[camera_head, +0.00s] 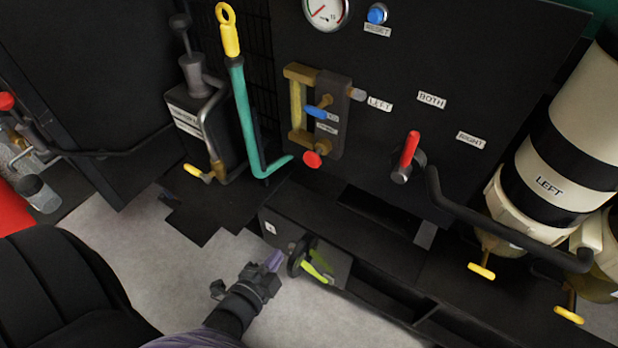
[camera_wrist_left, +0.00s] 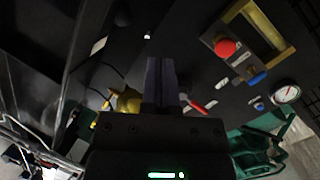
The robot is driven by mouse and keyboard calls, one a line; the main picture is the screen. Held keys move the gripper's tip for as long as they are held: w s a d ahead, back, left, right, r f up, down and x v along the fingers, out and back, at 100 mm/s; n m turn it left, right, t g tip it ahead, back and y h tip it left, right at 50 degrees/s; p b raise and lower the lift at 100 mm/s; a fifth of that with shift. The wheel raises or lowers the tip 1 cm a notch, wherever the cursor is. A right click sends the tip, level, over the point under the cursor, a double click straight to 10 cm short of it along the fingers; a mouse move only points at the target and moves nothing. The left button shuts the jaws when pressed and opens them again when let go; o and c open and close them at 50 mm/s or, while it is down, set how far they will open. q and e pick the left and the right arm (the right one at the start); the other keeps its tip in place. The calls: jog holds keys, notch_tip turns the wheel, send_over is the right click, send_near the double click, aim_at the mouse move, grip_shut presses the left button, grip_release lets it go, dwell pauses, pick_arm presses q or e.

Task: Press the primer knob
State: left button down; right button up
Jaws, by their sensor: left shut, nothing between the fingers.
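A grey plunger with a round knob on top (camera_head: 180,22) stands upright on a black labelled housing (camera_head: 190,125) at the upper left of the head view; its label is too small to read, so I cannot be sure it is the primer knob. My left gripper (camera_head: 274,260) is low in the head view, well below and right of the plunger, apart from it. Its purple fingers are together and empty, also in the left wrist view (camera_wrist_left: 160,82). My right gripper is out of view.
A green lever with a yellow handle (camera_head: 230,40) stands beside the plunger. A brass assembly with a red knob (camera_head: 312,160) is on the black panel, with a red selector lever (camera_head: 409,150) to its right. A yellow-green handle (camera_head: 317,268) is close to my left gripper.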

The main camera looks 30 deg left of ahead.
pick_arm(q)
notch_tip(320, 180, up, 8)
jog(key=w+a+m+t+b, duration=0.1)
jog(key=a+m+t, duration=0.1)
jog(key=m+t, duration=0.2)
jog(key=shift+w+r+m+t+h, duration=0.15)
jog(key=shift+w+m+t+h, duration=0.2)
jog(key=shift+m, duration=0.55)
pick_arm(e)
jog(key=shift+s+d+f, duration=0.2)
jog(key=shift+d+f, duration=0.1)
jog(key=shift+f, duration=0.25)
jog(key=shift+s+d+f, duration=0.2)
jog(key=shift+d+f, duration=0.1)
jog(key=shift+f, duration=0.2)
pick_arm(q)
jog(key=shift+w, duration=0.15)
jog(key=b, duration=0.3)
send_near(311, 163)
jog(key=w, duration=0.6)
jog(key=shift+w+a+r, duration=0.2)
jog(key=shift+w+r, duration=0.15)
jog(key=shift+w, duration=0.05)
jog(key=shift+w+r, duration=0.1)
jog(key=shift+w, duration=0.2)
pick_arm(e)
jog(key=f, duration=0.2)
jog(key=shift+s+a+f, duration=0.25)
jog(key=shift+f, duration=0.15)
